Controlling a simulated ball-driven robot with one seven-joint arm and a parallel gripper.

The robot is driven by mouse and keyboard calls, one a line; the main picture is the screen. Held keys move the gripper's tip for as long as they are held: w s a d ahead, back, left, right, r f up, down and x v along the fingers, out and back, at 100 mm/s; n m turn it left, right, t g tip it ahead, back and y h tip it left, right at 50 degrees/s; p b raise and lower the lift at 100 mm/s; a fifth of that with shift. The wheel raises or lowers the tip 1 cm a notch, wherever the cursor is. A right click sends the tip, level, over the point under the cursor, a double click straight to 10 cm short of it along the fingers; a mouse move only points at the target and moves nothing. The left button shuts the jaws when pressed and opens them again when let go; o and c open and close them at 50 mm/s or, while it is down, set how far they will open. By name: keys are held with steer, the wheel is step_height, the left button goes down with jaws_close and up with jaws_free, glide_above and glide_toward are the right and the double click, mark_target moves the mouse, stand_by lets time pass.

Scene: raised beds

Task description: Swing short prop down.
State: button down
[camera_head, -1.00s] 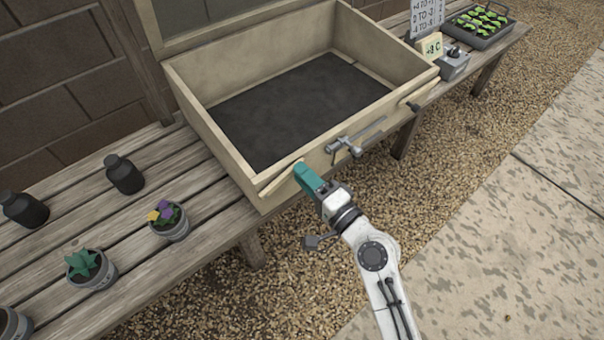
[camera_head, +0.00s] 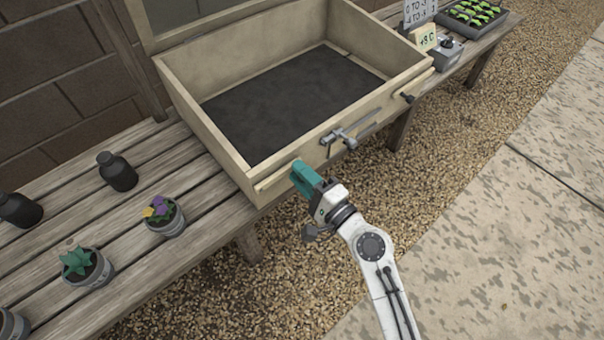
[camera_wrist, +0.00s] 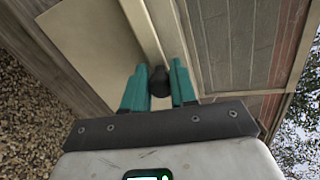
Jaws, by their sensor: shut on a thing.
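My gripper (camera_head: 303,178) has teal fingers and is at the left part of the wooden box's front. In the wrist view, its fingers (camera_wrist: 159,88) are closed around a dark round knob (camera_wrist: 159,80). The knob sits at the end of a narrow pale bar (camera_wrist: 144,30), which looks like the short prop. In the head view the knob is hidden by the fingers. A pale wooden strip (camera_head: 275,178) shows along the box front just left of them; I cannot tell whether it is the same bar. The open box (camera_head: 205,128) has a dark bed inside.
A metal latch or clamp (camera_head: 340,139) and a dark knob (camera_head: 407,97) are on the box front, right of my gripper. Potted plants (camera_head: 165,218) and dark bottles (camera_head: 117,172) stand on the bench at left. The gravel in front is open.

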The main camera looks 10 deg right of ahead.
steer(key=c, duration=0.9)
jaws_free()
steer(key=shift+a, duration=0.1)
steer(key=shift+c, duration=0.2)
steer(key=shift+s, duration=0.1)
steer(key=shift+s+d, duration=0.25)
steer(key=shift+d, duration=0.05)
steer(key=v, duration=1)
